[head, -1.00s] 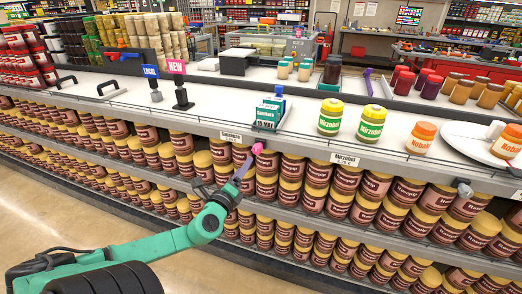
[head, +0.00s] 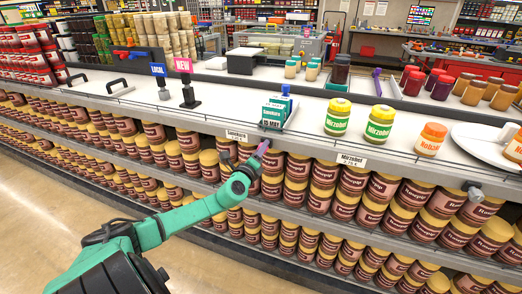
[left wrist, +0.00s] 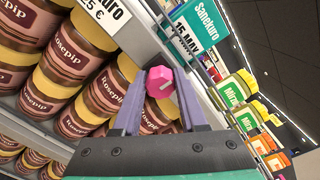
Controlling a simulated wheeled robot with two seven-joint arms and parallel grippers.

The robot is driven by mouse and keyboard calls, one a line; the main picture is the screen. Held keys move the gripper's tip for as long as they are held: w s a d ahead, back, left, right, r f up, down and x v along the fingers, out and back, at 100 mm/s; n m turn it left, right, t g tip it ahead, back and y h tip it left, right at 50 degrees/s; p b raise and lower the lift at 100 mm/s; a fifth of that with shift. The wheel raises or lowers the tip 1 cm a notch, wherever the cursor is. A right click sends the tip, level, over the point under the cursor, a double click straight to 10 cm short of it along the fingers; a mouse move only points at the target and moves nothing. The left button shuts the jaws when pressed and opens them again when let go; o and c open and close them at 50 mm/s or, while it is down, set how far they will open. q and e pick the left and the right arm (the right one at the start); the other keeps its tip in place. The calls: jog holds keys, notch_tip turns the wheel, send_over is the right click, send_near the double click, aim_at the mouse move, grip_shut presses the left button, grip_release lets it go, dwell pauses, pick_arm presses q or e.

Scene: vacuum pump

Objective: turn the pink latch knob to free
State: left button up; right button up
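The pink knob (left wrist: 160,83) is faceted, with a light mark on its face. In the left wrist view it sits between the two purple-grey fingers of my left gripper (left wrist: 160,76), with gaps visible on both sides. In the head view the knob (head: 264,144) is a small pink spot at the shelf's front edge, below the teal Sanekuro box, partly covered by the gripper. My left gripper (head: 256,155) is open and reaches up to it from below left. I cannot tell whether its fingers touch the knob. My right gripper is not in view.
The teal box (head: 277,110) stands just above the knob. Yellow- and orange-lidded jars (head: 379,125) stand to its right. Brown Rosepip jars (head: 295,180) fill the lower shelves behind my left gripper. A grey knob-like fitting (head: 475,192) is on the shelf edge at right. The floor at lower left is clear.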

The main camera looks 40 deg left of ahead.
pick_arm(q)
grip_shut()
